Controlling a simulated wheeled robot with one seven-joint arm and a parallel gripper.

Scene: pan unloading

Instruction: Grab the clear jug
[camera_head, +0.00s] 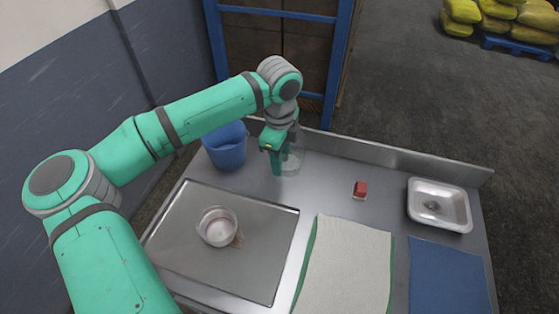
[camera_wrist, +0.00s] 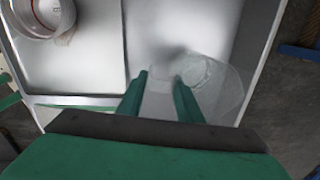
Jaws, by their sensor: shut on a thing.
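The clear jug (camera_head: 293,160) stands near the back of the steel counter, right of the blue bucket. It is see-through and faint, and my gripper partly hides it in the head view. In the wrist view the clear jug (camera_wrist: 222,92) shows around and to the right of the fingertips. My gripper (camera_head: 278,168) points down at it, with its fingers shut on the jug's side; in the wrist view the two green fingers (camera_wrist: 161,80) are a little apart with clear material between them. Whether the jug touches the counter I cannot tell.
A steel tray (camera_head: 190,262) at the left holds a clear pan-like container (camera_head: 217,227). A blue bucket (camera_head: 226,148) stands close left of my gripper.

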